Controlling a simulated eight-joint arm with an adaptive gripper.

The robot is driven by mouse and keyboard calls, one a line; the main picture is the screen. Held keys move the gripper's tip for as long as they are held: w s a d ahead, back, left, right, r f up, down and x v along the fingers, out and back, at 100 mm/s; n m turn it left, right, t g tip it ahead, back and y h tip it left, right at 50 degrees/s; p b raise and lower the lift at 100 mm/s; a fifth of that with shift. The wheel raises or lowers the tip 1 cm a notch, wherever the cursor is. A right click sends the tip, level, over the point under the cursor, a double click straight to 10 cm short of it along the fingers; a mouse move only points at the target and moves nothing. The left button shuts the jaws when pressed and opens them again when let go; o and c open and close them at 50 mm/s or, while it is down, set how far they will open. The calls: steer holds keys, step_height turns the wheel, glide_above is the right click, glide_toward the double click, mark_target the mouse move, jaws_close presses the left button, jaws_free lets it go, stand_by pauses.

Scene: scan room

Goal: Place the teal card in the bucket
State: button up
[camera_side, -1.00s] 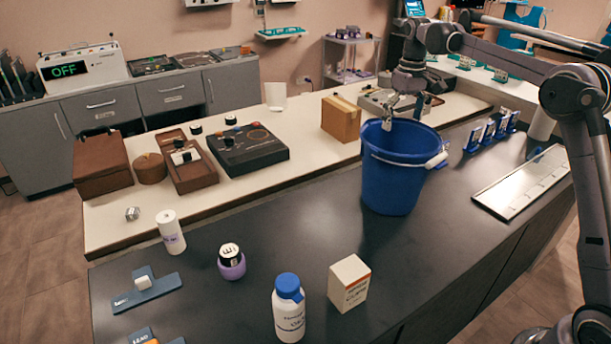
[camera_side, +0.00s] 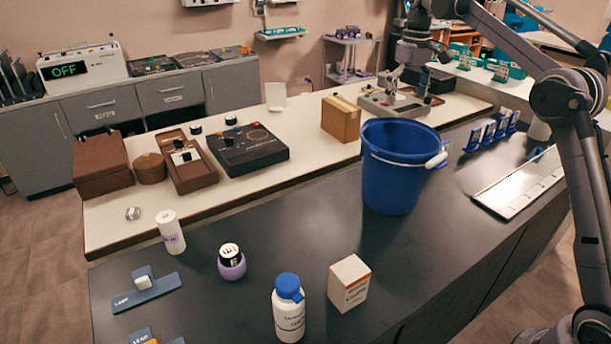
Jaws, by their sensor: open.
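The blue bucket (camera_side: 392,185) stands upright on the dark counter, right of centre, its white-gripped handle hanging at the right of the rim. I cannot make out a teal card outside the bucket. The bucket's near wall hides its floor, so I cannot see what lies inside. My gripper (camera_side: 393,84) is open, above and beyond the bucket's rim in the picture, clear of it. It is small here, and I see nothing held in it.
Several blue holders (camera_side: 489,133) stand right of the bucket, behind a long pale tray (camera_side: 522,182). A cardboard box (camera_side: 340,119) and a grey device (camera_side: 384,108) sit behind it. A white box (camera_side: 349,284) and a blue-capped bottle (camera_side: 288,310) stand in front.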

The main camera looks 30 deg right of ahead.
steer(key=shift+r, duration=0.2)
steer(key=s+a+r+t, duration=0.1)
steer(key=s+a+t, duration=0.2)
steer(key=s+a, duration=0.75)
steer(key=s+a+f+t, duration=0.2)
steer(key=s+a+f, duration=0.1)
steer(key=s+f, duration=0.3)
steer(key=s+a+f+t, duration=0.2)
steer(key=s+f, duration=0.4)
steer(key=s, duration=0.3)
steer(key=shift+s+a+f, duration=0.15)
steer(key=shift+a+f, duration=0.25)
steer(key=shift+a, duration=0.35)
